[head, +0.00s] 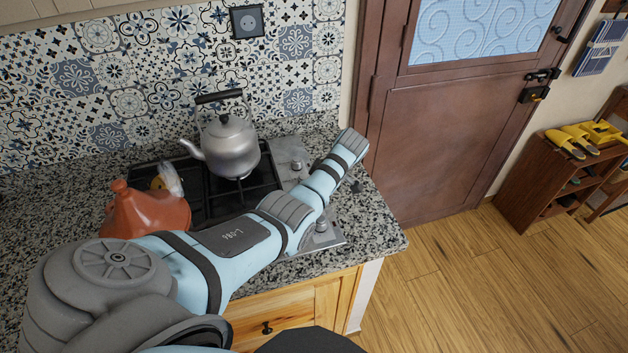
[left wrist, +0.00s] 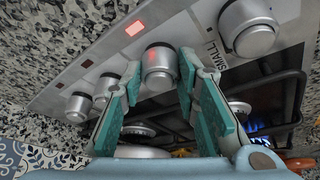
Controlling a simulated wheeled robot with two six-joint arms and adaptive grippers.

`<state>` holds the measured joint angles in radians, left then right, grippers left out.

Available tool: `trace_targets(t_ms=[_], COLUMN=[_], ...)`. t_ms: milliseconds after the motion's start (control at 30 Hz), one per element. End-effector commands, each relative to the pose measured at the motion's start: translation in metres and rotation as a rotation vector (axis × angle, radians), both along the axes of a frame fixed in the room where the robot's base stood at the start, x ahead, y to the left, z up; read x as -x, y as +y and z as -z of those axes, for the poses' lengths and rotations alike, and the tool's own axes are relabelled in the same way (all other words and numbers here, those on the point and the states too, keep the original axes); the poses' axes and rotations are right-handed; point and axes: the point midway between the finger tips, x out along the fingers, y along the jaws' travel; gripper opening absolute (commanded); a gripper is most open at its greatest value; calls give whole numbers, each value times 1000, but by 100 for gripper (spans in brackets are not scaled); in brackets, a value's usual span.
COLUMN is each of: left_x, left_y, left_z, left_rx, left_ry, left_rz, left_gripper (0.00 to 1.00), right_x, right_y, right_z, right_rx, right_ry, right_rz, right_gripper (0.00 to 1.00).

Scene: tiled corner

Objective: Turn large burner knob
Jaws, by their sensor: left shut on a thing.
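In the left wrist view, a round metal knob (left wrist: 158,60) stands on the stove's steel control panel (left wrist: 112,62), below a red lit square. My left gripper (left wrist: 160,72) has its two teal fingers on either side of this knob and is shut on it. Another knob (left wrist: 248,28), beside the printed word SMALL, is to the right; two more knobs are to the left. I cannot read a label for the held knob. In the head view my left arm (head: 235,240) reaches over the stove and its gripper is hidden. My right gripper is not in view.
A kettle (head: 231,148) stands on the black stove grate, with an orange clay pot (head: 143,216) to its left. A blue flame (left wrist: 254,127) burns in the left wrist view. The granite counter (head: 384,228) ends at the right, beside wooden floor and a brown door.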

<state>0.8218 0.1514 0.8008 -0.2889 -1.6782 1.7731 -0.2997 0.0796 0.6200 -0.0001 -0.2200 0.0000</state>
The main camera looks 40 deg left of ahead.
Motion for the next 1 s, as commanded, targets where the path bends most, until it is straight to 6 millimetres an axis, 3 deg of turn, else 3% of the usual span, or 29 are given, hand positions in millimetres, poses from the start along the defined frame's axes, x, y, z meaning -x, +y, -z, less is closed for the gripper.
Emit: trace_targets(t_ms=[733, 767, 800, 867, 1000], left_x=[1, 1, 1, 1, 0], left_y=[2, 2, 2, 2, 0], left_z=[0, 0, 1, 1, 0], left_rx=[-4, -3, -3, -3, -2], left_ry=[2, 3, 3, 2, 2], left_rz=[-105, -105, -105, -104, -101], left_gripper=[1, 32, 38, 48, 48], right_x=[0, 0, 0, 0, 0], right_y=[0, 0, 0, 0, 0], right_z=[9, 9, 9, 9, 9], right_rx=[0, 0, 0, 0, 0], right_ry=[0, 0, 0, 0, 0], right_rz=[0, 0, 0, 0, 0], right_gripper=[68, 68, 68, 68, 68])
